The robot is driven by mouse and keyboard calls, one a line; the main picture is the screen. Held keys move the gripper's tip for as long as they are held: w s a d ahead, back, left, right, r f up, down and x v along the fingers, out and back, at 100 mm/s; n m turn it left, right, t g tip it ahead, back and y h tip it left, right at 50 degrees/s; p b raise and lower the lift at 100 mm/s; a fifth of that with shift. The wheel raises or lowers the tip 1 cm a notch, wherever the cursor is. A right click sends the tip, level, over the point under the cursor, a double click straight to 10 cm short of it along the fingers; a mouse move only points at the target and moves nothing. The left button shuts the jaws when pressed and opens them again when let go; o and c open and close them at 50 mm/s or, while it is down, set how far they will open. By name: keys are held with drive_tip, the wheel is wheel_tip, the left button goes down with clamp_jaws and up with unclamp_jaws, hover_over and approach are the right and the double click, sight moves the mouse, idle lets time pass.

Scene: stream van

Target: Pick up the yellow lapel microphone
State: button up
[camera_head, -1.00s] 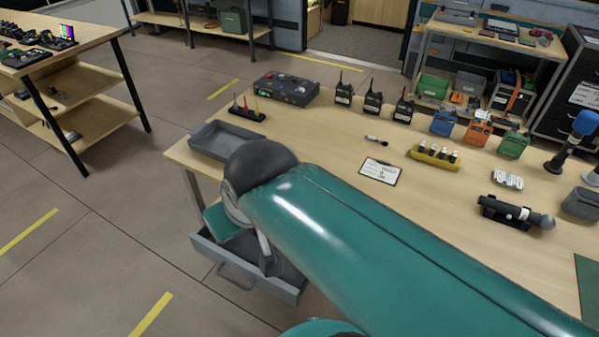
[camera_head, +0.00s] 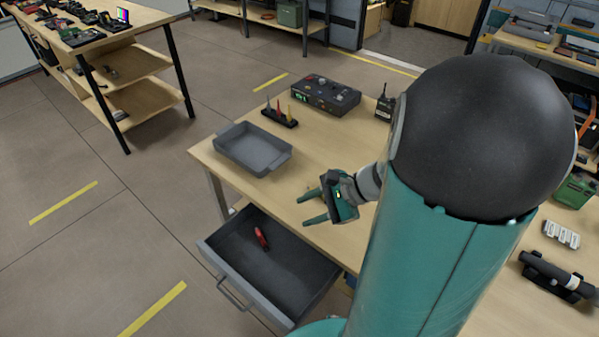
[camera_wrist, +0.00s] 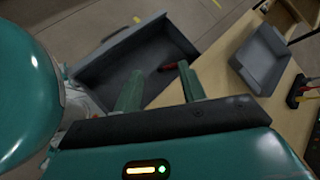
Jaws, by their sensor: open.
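A small yellow upright item (camera_head: 290,111) stands on a black stand (camera_head: 277,121) beside a red one and a pale one, at the far left part of the workbench. It may be the yellow lapel microphone; it is too small to be sure. The stand also shows at the right edge of the wrist view (camera_wrist: 300,92). My gripper (camera_head: 311,207) is open and empty, over the bench's left edge, nearer than the stand and apart from it. In the wrist view its two fingers (camera_wrist: 159,72) point toward the open drawer.
An open grey drawer (camera_head: 224,277) juts from the bench with a red object (camera_head: 261,237) inside. An empty-looking grey tray (camera_head: 240,160) lies between gripper and stand. A black control box (camera_head: 326,95) and a radio (camera_head: 385,106) stand behind. My arm hides much of the bench.

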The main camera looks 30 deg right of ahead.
drive_tip(key=d+f+m+t+h, duration=0.1)
drive_tip(key=d+f+m+t, duration=0.1)
drive_tip(key=d+f+m, duration=0.1)
drive_tip(key=s+d+f+m+t+h, duration=0.1)
drive_tip(key=d+f+m+t, duration=0.1)
drive_tip(key=d+m, duration=0.4)
drive_tip(key=s+d+f+m+t+h, duration=0.1)
drive_tip(key=d+f+m+t+h, duration=0.1)
drive_tip(key=d+f+m, duration=0.2)
drive_tip(key=shift+s+d+f+t, duration=0.15)
drive_tip(key=shift+d+t, duration=0.05)
drive_tip(key=shift+d, duration=0.6)
drive_tip(key=shift+s+d+f+t, duration=0.1)
drive_tip(key=shift+d+f+t, duration=0.1)
drive_tip(key=shift+d, duration=0.55)
drive_tip(key=shift+w+f+m, duration=0.15)
drive_tip(key=shift+m, duration=0.15)
drive_tip(key=x, duration=0.7)
drive_tip(key=shift+w, duration=0.2)
drive_tip(key=shift+r+x, duration=0.2)
drive_tip(key=shift+x, duration=1.3)
drive_tip(key=shift+r+x, duration=0.15)
drive_tip(key=shift+x, duration=1.35)
drive_tip(key=shift+w+d, duration=0.15)
clamp_jaws()
